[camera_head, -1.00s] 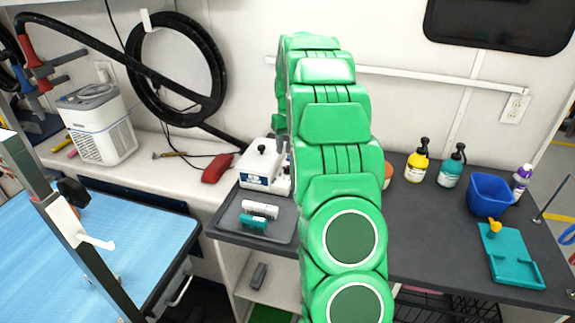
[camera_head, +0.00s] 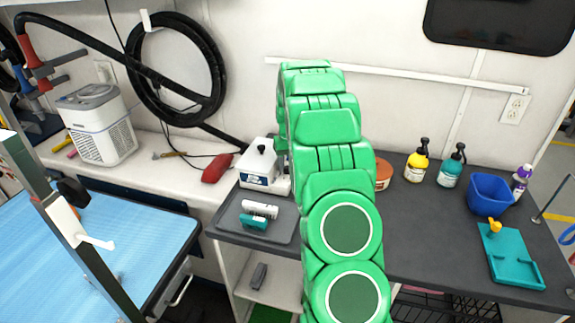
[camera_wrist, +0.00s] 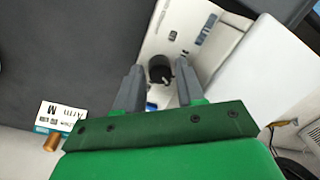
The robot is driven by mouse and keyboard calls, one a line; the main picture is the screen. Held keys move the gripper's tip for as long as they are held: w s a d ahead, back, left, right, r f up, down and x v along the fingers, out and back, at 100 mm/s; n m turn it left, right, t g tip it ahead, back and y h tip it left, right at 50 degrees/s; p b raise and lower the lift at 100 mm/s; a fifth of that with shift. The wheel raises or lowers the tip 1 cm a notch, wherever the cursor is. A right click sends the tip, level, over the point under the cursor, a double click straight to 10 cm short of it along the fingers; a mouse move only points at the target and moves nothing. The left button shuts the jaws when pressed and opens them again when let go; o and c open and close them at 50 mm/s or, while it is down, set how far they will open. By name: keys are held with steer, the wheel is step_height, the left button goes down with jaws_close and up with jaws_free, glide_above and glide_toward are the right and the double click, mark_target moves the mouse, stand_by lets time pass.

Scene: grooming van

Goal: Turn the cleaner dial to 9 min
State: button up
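The cleaner (camera_head: 258,180) is a small white box with a black knob on its top, on the dark counter behind the grey tray. In the wrist view the cleaner's white panel (camera_wrist: 171,32) shows with the black dial (camera_wrist: 159,70), which has a light pointer mark. My gripper (camera_wrist: 159,66) is open, with one grey finger on each side of the dial and gaps showing between. I cannot tell whether the fingertips are down at dial height. The printed minute marks are too small to read. In the head view my arm hides the gripper and the cleaner's right side.
A grey tray (camera_head: 228,228) holding a white item and a teal item (camera_head: 253,222) lies in front of the cleaner. A red object (camera_head: 217,168) is to the left. Bottles (camera_head: 417,163) and a blue tub (camera_head: 489,194) stand to the right.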

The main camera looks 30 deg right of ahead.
steer(key=shift+f, duration=0.1)
jaws_close()
steer(key=shift+m, duration=0.4)
steer(key=m, duration=0.5)
steer(key=shift+m, duration=0.3)
steer(key=m, duration=0.5)
steer(key=shift+m, duration=0.3)
jaws_free()
steer(key=shift+s, duration=0.1)
